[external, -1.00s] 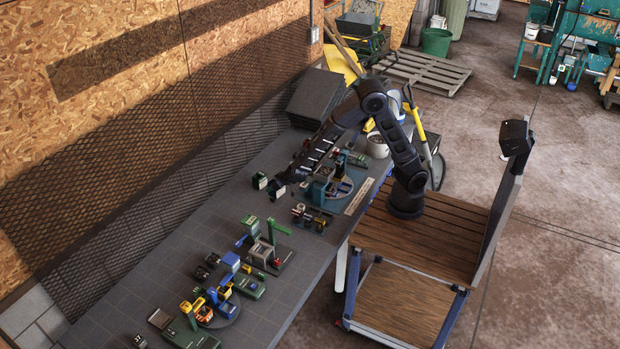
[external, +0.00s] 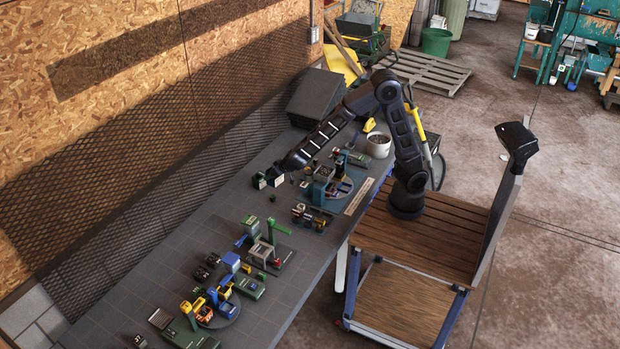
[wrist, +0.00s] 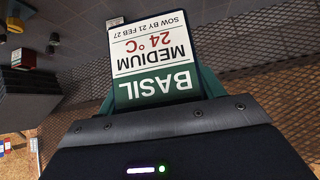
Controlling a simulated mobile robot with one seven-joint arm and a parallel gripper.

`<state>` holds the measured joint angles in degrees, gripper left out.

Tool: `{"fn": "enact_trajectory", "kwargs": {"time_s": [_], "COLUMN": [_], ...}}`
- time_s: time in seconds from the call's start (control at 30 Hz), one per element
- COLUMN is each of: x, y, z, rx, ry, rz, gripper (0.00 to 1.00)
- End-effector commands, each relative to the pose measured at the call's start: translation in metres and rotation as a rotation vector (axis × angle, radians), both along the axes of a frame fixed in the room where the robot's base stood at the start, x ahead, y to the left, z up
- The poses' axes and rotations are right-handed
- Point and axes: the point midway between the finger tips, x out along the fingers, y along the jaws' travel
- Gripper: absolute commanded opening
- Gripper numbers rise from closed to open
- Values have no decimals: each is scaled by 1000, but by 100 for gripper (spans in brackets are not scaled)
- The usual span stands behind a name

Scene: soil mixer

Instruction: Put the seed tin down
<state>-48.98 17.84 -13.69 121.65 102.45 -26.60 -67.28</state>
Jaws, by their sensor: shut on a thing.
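The seed tin (wrist: 152,50) fills the upper middle of the wrist view. Its white and green label reads BASIL, MEDIUM, 24 °C, upside down. My gripper (wrist: 158,90) is shut on it, with teal edges showing at either side of the label. In the external view my gripper (external: 277,172) is low over the far side of the grey bench. Small white-and-green blocks (external: 259,181) show at and just left of its tip. They are too small to tell which is the held tin, or whether it touches the bench.
More green, blue and yellow stations (external: 268,252) stand toward the front. A white pot (external: 378,146) stands behind. A mesh wall (external: 150,160) borders the bench's left side.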

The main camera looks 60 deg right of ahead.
Motion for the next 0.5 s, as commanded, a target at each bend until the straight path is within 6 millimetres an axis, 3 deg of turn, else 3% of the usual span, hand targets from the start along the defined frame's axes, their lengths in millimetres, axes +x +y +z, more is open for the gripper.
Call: {"fn": "enact_trajectory", "kwargs": {"time_s": [0.27, 0.5], "x": [-19, -54], "y": [68, 153], "z": [-1, -1], "rx": [-6, -11], "ry": [-6, -15], "rz": [80, 181], "gripper": [42, 42]}}
